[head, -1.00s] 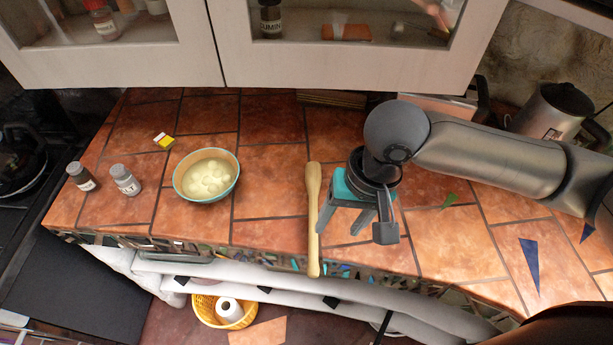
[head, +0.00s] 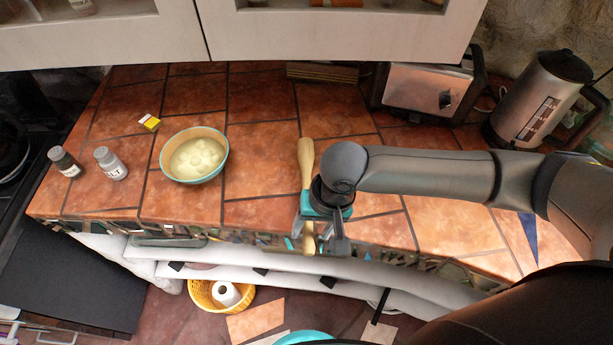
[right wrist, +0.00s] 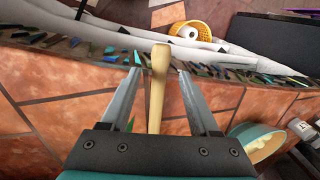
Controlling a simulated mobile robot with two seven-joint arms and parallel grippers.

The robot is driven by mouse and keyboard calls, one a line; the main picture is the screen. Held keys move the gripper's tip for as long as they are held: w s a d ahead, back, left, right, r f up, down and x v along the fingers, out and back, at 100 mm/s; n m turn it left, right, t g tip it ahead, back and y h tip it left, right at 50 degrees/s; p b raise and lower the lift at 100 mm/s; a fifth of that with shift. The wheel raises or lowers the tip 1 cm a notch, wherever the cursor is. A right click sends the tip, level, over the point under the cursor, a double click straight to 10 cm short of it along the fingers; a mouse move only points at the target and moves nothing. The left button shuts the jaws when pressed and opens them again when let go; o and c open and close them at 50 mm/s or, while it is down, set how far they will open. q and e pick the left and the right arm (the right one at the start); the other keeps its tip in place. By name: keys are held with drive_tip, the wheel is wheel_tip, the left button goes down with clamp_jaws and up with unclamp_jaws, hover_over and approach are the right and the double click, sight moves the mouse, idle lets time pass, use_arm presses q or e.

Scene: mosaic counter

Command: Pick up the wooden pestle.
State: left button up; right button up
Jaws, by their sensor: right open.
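The wooden pestle (head: 306,160) lies on the tiled counter (head: 260,213), one end at the counter's front edge. My right gripper (head: 316,240) is over the pestle and hides its middle part in the head view. In the right wrist view the pestle (right wrist: 158,85) lies between the two open fingers of my right gripper (right wrist: 157,75), with a gap on each side. The fingers point toward the mosaic edge. I cannot tell the height of the fingers above the counter. My left gripper is not in view.
A bowl with pale contents (head: 222,160) stands left of the pestle. A toaster (head: 424,92) and a kettle (head: 537,100) stand at the back right. The counter between bowl and pestle is clear.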

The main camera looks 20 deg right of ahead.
wheel_tip(320, 180, down, 2)
drive_tip(key=shift+a+f, duration=0.1)
drive_tip(key=shift+a, duration=0.05)
clamp_jaws()
idle(0.5)
